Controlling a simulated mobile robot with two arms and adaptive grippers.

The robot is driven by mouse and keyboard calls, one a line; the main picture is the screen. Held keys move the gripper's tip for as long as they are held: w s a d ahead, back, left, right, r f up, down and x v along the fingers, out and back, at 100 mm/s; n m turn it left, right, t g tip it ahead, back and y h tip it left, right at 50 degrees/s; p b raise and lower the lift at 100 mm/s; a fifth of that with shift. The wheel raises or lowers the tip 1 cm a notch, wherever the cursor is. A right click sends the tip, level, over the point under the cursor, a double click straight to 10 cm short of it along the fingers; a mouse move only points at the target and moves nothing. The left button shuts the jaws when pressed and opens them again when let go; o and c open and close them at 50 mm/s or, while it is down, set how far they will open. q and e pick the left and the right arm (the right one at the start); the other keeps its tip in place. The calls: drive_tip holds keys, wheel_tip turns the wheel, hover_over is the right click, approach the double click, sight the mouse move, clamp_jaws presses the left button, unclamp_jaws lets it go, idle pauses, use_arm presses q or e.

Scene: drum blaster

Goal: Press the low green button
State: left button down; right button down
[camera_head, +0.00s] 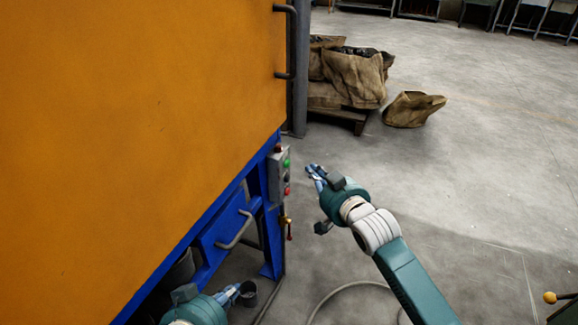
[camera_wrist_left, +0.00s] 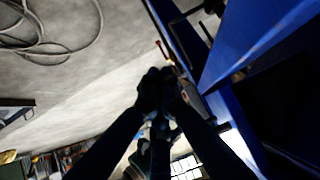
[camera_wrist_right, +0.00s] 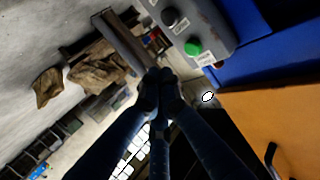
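A grey control box (camera_head: 279,174) is fixed to the blue frame of the orange machine. A green button (camera_head: 286,163) is on its face, with a red button (camera_head: 287,190) below it. The green button also shows large in the right wrist view (camera_wrist_right: 193,47), beside a black button (camera_wrist_right: 170,16). My right gripper (camera_head: 311,169) is just right of the box, apart from it; its fingers look together and empty in the right wrist view. My left gripper (camera_head: 242,291) is low by the machine's base, with its fingers looking together and empty in the left wrist view.
The orange machine (camera_head: 130,110) fills the left, with a bar handle (camera_head: 236,232) on its blue frame. A red-handled valve (camera_head: 289,228) hangs below the box. Cable (camera_head: 345,286) lies on the floor. Sacks (camera_head: 354,76) stand behind.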

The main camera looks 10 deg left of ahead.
sight(287, 163)
use_arm(q)
drive_tip(key=shift+w+d+r+t, duration=0.25)
drive_tip(key=shift+w+r+t, duration=0.15)
drive_tip(key=shift+w+r, duration=0.25)
use_arm(e)
drive_tip(key=shift+w+a, duration=0.25)
drive_tip(key=shift+a, duration=0.55)
drive_tip(key=shift+w+a, duration=0.25)
drive_tip(key=shift+a, duration=0.55)
use_arm(q)
drive_tip(key=shift+s, duration=0.1)
drive_tip(key=s+f, duration=0.1)
drive_tip(key=s+a+f+g, duration=0.1)
drive_tip(key=shift+s+f+g, duration=0.3)
drive_tip(key=shift+s, duration=0.05)
use_arm(e)
drive_tip(key=shift+w+a, duration=0.1)
drive_tip(key=shift+a, duration=0.3)
use_arm(q)
drive_tip(key=shift+w+r+p, duration=0.2)
drive_tip(key=shift+p, duration=0.1)
use_arm(e)
drive_tip(key=shift+w+a, duration=0.1)
drive_tip(key=shift+a, duration=0.05)
